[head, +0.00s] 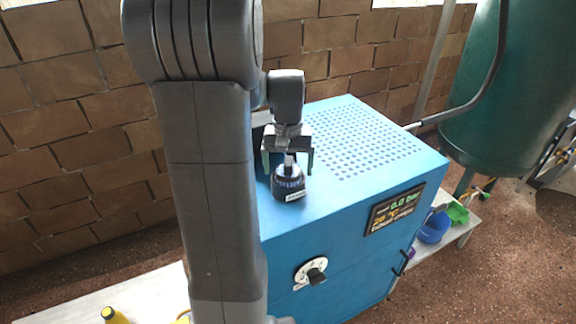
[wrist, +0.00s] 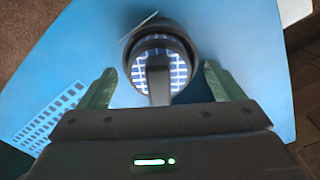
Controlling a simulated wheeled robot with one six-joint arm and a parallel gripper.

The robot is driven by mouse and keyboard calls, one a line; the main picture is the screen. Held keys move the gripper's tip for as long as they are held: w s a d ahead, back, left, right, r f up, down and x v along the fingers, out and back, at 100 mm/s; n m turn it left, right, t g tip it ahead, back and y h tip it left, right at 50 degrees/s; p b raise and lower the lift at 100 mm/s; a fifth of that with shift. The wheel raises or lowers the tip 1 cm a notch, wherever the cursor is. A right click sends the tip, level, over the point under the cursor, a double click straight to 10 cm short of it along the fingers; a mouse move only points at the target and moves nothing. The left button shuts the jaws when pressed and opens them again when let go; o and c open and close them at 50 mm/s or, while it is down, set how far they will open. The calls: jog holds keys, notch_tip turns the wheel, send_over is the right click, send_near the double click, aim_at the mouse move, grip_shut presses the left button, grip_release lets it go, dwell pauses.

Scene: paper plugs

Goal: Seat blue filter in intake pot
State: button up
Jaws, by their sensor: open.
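The intake pot (head: 281,196) is a dark round cup with a small pale label, on the top of the blue machine near its front edge. In the wrist view the pot (wrist: 189,46) shows as a dark ring. The blue filter (wrist: 178,70), with a blue and white grid pattern, lies inside that ring; a dark upright grip (wrist: 158,78) crosses it. I cannot tell how deep the filter sits. My gripper (head: 288,163) is open above the pot, pointing down. Its green fingers (wrist: 158,72) stand apart on either side of the grip, not touching it.
A green tank (head: 510,90) with a hose stands at the right. Blue (head: 433,228) and green (head: 457,213) items lie on a low bench; a yellow item (head: 114,315) is at lower left.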

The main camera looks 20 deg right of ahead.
jog(key=shift+r+p, duration=1.55)
jog(key=shift+r, duration=0.65)
notch_tip(320, 180, up, 14)
jog(key=b, duration=0.1)
jog(key=shift+f, duration=0.15)
notch_tip(320, 180, down, 14)
jog(key=shift+f, duration=0.6)
